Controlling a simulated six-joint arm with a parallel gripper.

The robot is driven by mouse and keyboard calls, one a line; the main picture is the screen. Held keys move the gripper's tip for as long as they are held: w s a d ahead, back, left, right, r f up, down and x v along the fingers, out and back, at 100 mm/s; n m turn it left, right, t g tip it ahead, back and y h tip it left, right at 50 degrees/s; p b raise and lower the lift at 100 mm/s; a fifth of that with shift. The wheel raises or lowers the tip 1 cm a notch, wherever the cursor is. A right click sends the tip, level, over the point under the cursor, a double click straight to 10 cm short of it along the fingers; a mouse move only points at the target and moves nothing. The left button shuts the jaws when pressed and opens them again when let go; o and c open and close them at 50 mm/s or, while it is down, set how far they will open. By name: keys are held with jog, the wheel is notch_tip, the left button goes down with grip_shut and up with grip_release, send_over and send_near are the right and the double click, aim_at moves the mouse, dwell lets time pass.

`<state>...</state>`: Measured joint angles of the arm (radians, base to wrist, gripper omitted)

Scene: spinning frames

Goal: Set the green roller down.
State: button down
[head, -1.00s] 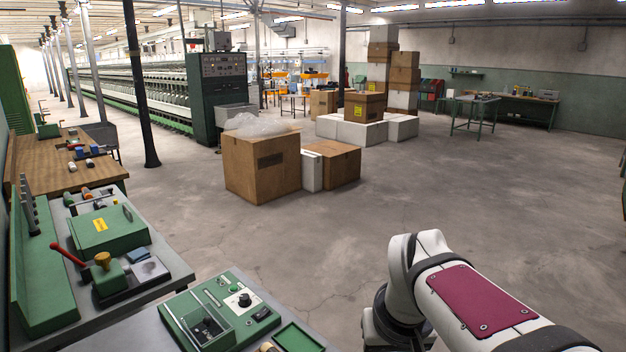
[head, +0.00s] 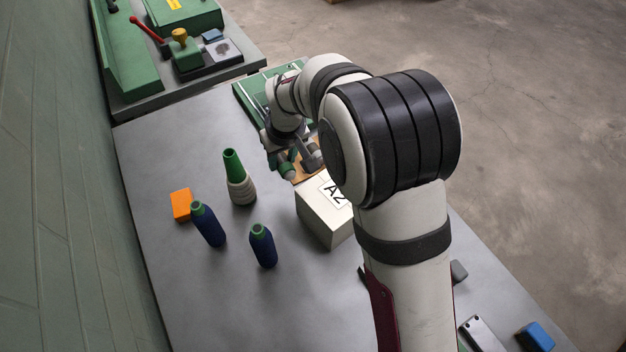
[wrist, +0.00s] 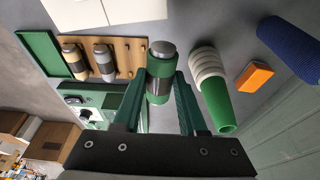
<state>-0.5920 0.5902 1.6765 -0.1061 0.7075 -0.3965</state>
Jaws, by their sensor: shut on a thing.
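The green roller (wrist: 160,72), with a dark green band and grey end cap, stands between my gripper's two green fingers (wrist: 162,92) in the wrist view. My gripper is shut on it. A wooden peg board (wrist: 122,52) is just left of the roller, holding a yellow-banded roller (wrist: 73,60) and a grey roller (wrist: 104,60). In the head view my gripper (head: 295,166) is beside the white A2 box (head: 322,222), and my arm hides much of the board.
A green-and-cream yarn cone (head: 240,185) stands close to my gripper. Blue cones (head: 208,225) (head: 263,248) and an orange block (head: 181,205) are nearby. A green tray (wrist: 42,55) lies beside the board. Bare grey table (head: 170,140) shows left of my gripper.

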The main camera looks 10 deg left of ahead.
aim_at(279, 193)
jog(key=x, duration=0.3)
jog(key=s+x, duration=0.1)
jog(key=x, duration=0.3)
jog(key=s+x, duration=0.1)
jog(key=x, duration=0.3)
jog(key=shift+s+d+f, duration=0.2)
jog(key=shift+s+f, duration=0.05)
jog(key=shift+f, duration=0.05)
jog(key=shift+f, duration=0.1)
jog(key=shift+c, duration=2.3)
grip_release()
